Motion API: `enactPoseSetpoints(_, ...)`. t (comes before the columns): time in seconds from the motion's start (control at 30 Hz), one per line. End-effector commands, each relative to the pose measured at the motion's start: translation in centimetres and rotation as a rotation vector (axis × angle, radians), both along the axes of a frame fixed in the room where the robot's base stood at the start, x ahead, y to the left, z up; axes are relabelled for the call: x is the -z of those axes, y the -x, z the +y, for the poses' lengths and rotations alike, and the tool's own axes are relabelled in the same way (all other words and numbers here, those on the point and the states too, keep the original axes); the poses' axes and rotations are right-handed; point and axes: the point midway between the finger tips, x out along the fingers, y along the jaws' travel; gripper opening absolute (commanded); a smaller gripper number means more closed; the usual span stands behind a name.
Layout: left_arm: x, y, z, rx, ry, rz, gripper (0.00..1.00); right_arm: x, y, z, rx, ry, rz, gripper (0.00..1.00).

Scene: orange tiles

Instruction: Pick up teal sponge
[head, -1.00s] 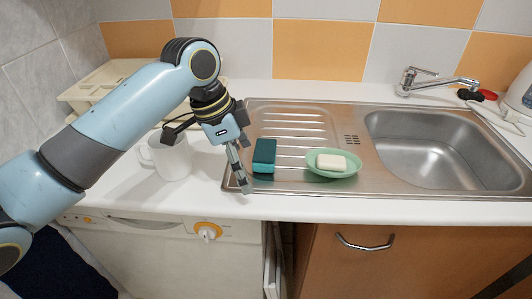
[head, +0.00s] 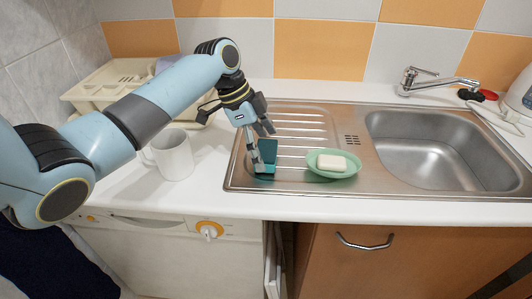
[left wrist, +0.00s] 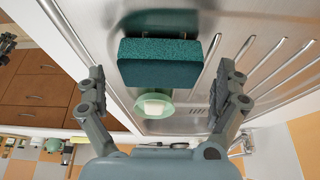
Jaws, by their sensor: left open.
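The teal sponge (head: 268,152) stands on the ribbed drainboard of the sink, near its left edge. In the head view my left gripper (head: 266,150) is at the sponge and hides part of it. In the left wrist view the sponge (left wrist: 158,62) lies ahead, between the lines of the two spread fingers, with gaps on both sides. My left gripper (left wrist: 163,95) is open and empty. My right gripper is in neither view.
A green dish (head: 322,172) with a white soap bar (head: 332,163) sits right of the sponge. A white mug (head: 174,157) stands left on the counter, before a cream dish rack (head: 115,87). The steel basin (head: 425,140) and tap (head: 430,82) are right.

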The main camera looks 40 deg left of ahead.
Motion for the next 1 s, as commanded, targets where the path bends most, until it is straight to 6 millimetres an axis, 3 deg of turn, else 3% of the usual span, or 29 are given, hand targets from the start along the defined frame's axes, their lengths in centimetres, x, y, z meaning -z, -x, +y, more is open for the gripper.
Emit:
enactPoseSetpoints(0.13, 1.31, -0.33, -0.66, 0.001, 0.002, -0.001, 1.0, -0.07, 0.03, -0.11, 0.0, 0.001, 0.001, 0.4)
enactPoseSetpoints(0.37, 1.48, -0.36, -0.68, 0.001, 0.0, -0.002, 1.0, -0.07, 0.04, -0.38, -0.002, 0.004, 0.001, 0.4)
enactPoseSetpoints(0.63, 1.46, -0.34, -0.68, 0.001, 0.0, -0.002, 0.66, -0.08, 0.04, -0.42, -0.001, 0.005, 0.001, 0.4)
enactPoseSetpoints(1.0, 1.46, -0.34, -0.68, 0.001, 0.0, -0.002, 0.65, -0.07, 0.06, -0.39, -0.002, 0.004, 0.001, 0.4)
